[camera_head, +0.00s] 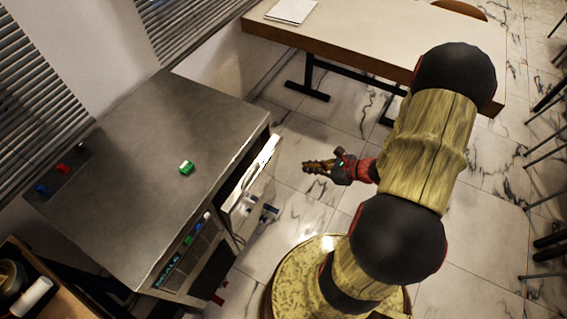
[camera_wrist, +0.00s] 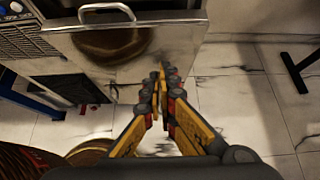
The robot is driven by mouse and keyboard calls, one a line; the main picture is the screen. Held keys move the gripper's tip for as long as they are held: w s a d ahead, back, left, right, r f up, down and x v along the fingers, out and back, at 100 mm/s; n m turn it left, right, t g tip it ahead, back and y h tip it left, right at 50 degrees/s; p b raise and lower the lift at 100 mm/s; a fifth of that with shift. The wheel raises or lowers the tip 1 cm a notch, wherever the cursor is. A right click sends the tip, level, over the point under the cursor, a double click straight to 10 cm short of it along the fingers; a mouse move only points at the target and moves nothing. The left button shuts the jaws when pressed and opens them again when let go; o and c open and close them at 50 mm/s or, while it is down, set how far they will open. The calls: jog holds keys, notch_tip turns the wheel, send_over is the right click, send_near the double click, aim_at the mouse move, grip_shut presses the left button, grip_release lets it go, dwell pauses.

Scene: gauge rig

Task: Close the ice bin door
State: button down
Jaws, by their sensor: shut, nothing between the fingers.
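The ice bin door (camera_head: 248,190) is a pale metal panel on the right front of the metal machine (camera_head: 150,150). It stands partly open, with a dark gap between it and the cabinet. In the wrist view the door (camera_wrist: 185,45) fills the upper middle, with a bar handle (camera_wrist: 107,14) at its upper left. My gripper (camera_head: 308,167) is to the right of the door, apart from it in the head view. In the wrist view my gripper (camera_wrist: 161,80) is shut and empty, its tips near the door's lower right edge; whether they touch cannot be told.
A green block (camera_head: 187,167) lies on the machine's top. A long table (camera_head: 360,40) with papers (camera_head: 291,11) stands at the back. A wooden cart (camera_head: 50,290) is at the lower left. Marble floor (camera_head: 320,135) is clear between machine and table. Chairs line the right edge.

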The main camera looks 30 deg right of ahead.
aim_at(265, 154)
jog(key=shift+w+a+r+b+x, duration=0.25)
jog(key=shift+b+x, duration=0.6)
jog(key=shift+x, duration=1.3)
jog(key=shift+w+a+r+b+x, duration=0.15)
jog(key=shift+r+b+x, duration=0.55)
jog(key=shift+x, duration=1.45)
jog(key=shift+w+a+r+b+x, duration=0.1)
jog(key=shift+w+r+b+x, duration=0.15)
jog(key=shift+b+x, duration=1.35)
jog(key=shift+w+a+f+p, duration=0.2)
jog(key=shift+w+f+p, duration=0.15)
jog(key=shift+p, duration=0.25)
jog(key=shift+w+a+r, duration=0.1)
jog(key=shift+w+r, duration=0.05)
jog(key=shift+w, duration=0.1)
jog(key=shift+g+h, duration=0.4)
jog(key=shift+g, duration=0.3)
jog(key=w+a+p, duration=0.1)
jog(key=w, duration=0.1)
jog(key=w+a+r+p, duration=0.1)
jog(key=shift+w+a+p, duration=0.1)
jog(key=shift+w+p, duration=0.25)
jog(key=shift+p, duration=0.05)
jog(key=shift+w+a+g+p, duration=0.3)
jog(key=shift+w, duration=0.35)
